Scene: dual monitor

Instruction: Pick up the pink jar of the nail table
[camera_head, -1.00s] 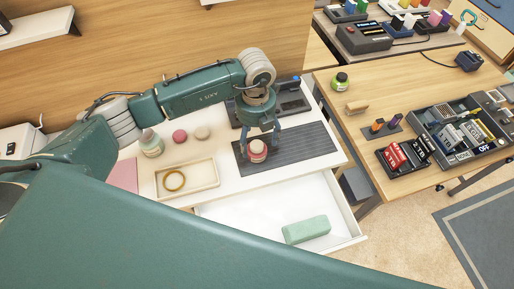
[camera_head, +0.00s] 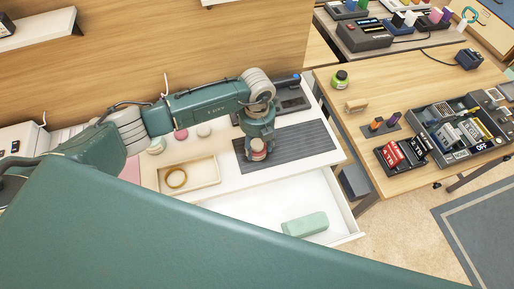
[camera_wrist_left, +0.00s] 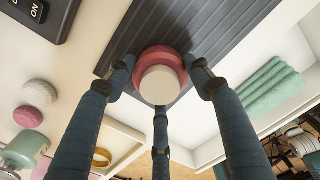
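The pink jar (camera_head: 258,155) with a pale lid stands upright on the dark ribbed mat (camera_head: 312,140) of the white nail table (camera_head: 234,180). My left gripper (camera_head: 258,146) is above it with its fingers closed in around it. In the left wrist view the jar's pale lid (camera_wrist_left: 160,85) and pink rim lie between three fingers, whose tips appear to touch its sides. I see no clear gap between the jar and the mat. My right gripper is not in view.
A tray (camera_head: 203,168) with a gold ring, round pink and beige items, and a green jar partly behind my arm share the table. The open drawer (camera_head: 265,205) holds a green block (camera_head: 305,224). A wooden desk (camera_head: 380,90) stands right.

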